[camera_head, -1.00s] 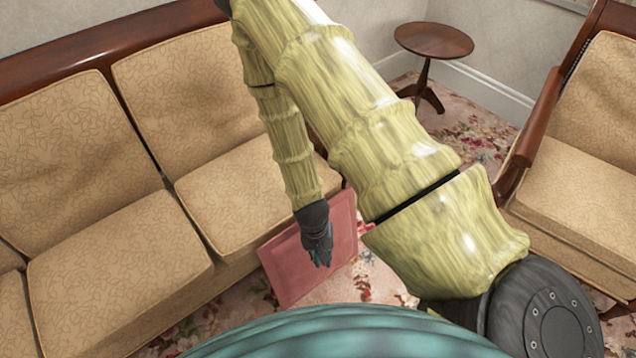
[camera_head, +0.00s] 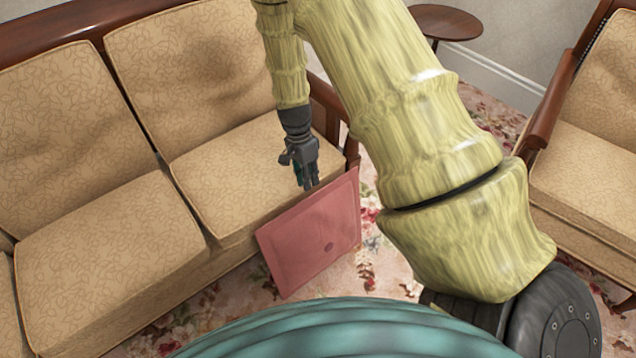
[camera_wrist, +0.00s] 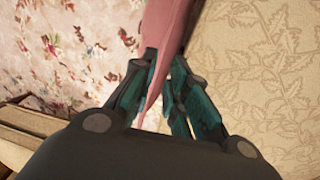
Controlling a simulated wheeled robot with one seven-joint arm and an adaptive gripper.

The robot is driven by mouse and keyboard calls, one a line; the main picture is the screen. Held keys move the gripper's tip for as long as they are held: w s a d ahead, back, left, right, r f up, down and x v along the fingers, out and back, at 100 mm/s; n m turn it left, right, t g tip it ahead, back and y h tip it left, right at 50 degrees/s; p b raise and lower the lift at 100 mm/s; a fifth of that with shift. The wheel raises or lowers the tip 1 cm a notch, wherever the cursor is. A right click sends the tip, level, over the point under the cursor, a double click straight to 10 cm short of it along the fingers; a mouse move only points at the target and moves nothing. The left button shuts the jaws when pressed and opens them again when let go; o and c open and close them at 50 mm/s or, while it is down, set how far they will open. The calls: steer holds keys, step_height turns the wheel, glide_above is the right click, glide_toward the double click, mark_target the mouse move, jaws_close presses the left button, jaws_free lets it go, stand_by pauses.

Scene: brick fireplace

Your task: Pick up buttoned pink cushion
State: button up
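The pink cushion (camera_head: 314,240) stands tilted on its edge on the carpet, leaning by the front of the sofa. A darker round button shows on its face. My gripper (camera_head: 308,183) is at the cushion's upper edge, pointing down. In the wrist view, the cushion (camera_wrist: 166,25) shows edge-on as a narrow pink strip running down between the two fingertips (camera_wrist: 165,62).
The tan sofa (camera_head: 100,260) lies left and behind, with its wooden arm (camera_head: 335,115) close to my gripper. A matching armchair (camera_head: 590,170) stands at right, and a small round table (camera_head: 445,22) at the back. Floral carpet (camera_head: 385,265) is bare between them.

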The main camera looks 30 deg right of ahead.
mark_target(310, 196)
steer(key=shift+a+b+x, duration=0.2)
steer(key=shift+b+x, duration=0.9)
steer(key=shift+x, duration=2.4)
steer(key=shift+w, duration=0.1)
jaws_close()
